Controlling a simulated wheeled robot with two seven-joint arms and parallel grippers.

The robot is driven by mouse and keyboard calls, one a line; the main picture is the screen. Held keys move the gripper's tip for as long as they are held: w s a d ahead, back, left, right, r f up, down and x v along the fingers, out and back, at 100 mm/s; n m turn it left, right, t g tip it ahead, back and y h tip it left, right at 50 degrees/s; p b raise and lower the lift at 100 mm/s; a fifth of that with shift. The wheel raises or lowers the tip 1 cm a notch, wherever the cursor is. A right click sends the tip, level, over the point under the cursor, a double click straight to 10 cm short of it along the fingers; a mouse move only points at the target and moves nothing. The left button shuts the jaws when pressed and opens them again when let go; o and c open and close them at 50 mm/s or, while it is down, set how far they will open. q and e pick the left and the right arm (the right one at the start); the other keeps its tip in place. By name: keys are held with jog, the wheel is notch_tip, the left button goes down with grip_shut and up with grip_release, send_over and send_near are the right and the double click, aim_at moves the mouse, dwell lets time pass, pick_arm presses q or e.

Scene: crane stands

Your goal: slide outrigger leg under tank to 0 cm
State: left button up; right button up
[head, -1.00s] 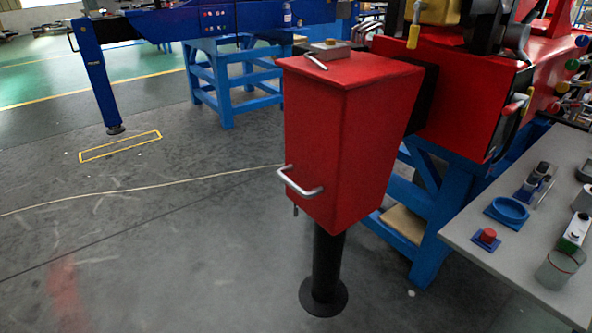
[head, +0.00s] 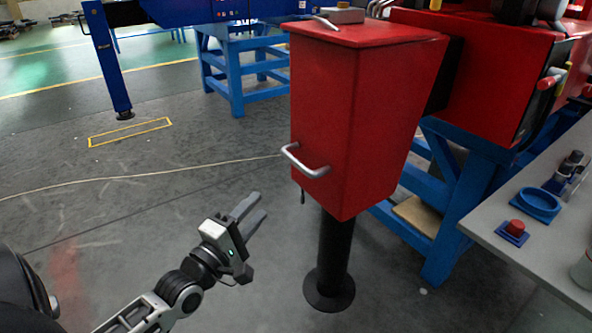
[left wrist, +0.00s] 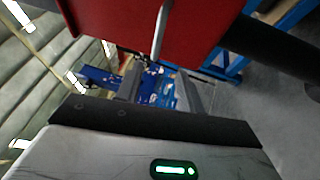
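The red tank (head: 345,125) stands at the middle of the head view with a silver bar handle (head: 305,163) low on its left face. The black outrigger leg (head: 335,255) comes down from under the tank to a round foot plate (head: 329,290) at the floor. My left gripper (head: 261,205) is open and empty, to the left of the leg and below the handle, apart from both. In the left wrist view, its fingers (left wrist: 158,85) are spread, with the handle (left wrist: 160,32) and red tank (left wrist: 110,18) beyond and the dark leg (left wrist: 280,42) at upper right. My right gripper is not in view.
A grey bench (head: 550,250) with a blue ring dish (head: 537,204) and a red button (head: 516,228) stands at right. Blue stands (head: 455,205) support the red machine behind the tank. A cable (head: 150,175) crosses the floor. The floor at left is mostly clear.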

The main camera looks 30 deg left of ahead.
aim_at(295, 158)
pick_arm(q)
jog(key=w+r, duration=0.1)
jog(key=w, duration=0.4)
jog(key=w+r, duration=0.1)
jog(key=w, duration=0.4)
jog(key=w+r, duration=0.1)
jog(key=w, duration=0.4)
jog(key=shift+w+a, duration=0.15)
jog(key=shift+w, duration=0.2)
grip_shut()
